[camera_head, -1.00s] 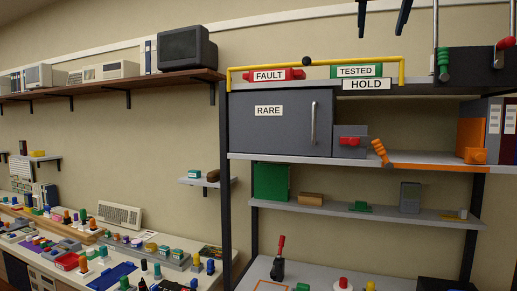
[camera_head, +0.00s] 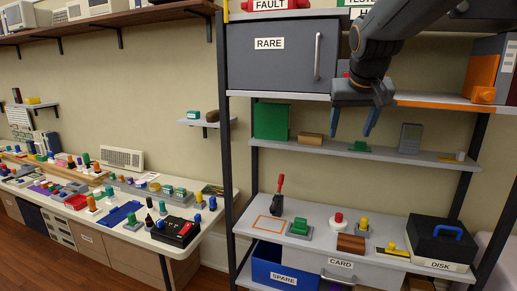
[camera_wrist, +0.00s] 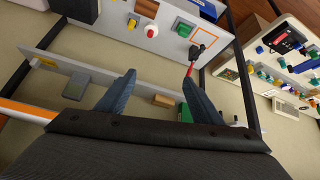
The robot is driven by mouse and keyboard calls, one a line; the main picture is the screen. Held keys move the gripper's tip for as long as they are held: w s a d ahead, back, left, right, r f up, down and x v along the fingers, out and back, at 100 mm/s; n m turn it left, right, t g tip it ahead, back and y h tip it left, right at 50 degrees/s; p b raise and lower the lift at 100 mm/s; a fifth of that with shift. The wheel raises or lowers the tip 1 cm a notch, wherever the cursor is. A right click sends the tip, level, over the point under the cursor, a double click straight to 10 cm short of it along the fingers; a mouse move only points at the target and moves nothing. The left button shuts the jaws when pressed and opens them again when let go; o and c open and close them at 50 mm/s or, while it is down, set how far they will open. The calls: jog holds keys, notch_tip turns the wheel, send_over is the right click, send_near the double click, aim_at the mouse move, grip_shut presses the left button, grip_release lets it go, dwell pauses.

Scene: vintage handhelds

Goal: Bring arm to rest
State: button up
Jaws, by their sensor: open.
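My gripper (camera_head: 352,122) hangs at the upper right of the head view, fingers pointing down, in front of the middle shelf of the rack. Its two blue fingers are spread with nothing between them. In the wrist view, the fingers (camera_wrist: 160,95) are also apart and empty. My dark arm comes in from the top right and hides part of the upper shelf and the HOLD label.
The rack's middle shelf (camera_head: 375,153) holds a green block (camera_head: 271,121), a tan block (camera_head: 311,138) and a grey handheld (camera_head: 410,138). Below stand a red-handled lever (camera_head: 278,197), a black DISK box (camera_head: 440,241) and a blue SPARE bin (camera_head: 270,262). A cluttered bench (camera_head: 205,218) lies left.

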jog(key=s+a+f+g, duration=0.2)
jog(key=s+f, duration=0.9)
jog(key=f, duration=0.4)
jog(key=s+a+f+n+g+y+b, duration=0.1)
jog(key=s+a+f+g, duration=0.1)
jog(key=s+f, duration=0.9)
notch_tip(320, 180, down, 4)
jog(key=shift+s+a+f+g, duration=0.15)
jog(key=shift+a+g, duration=0.1)
jog(key=shift+g, duration=0.45)
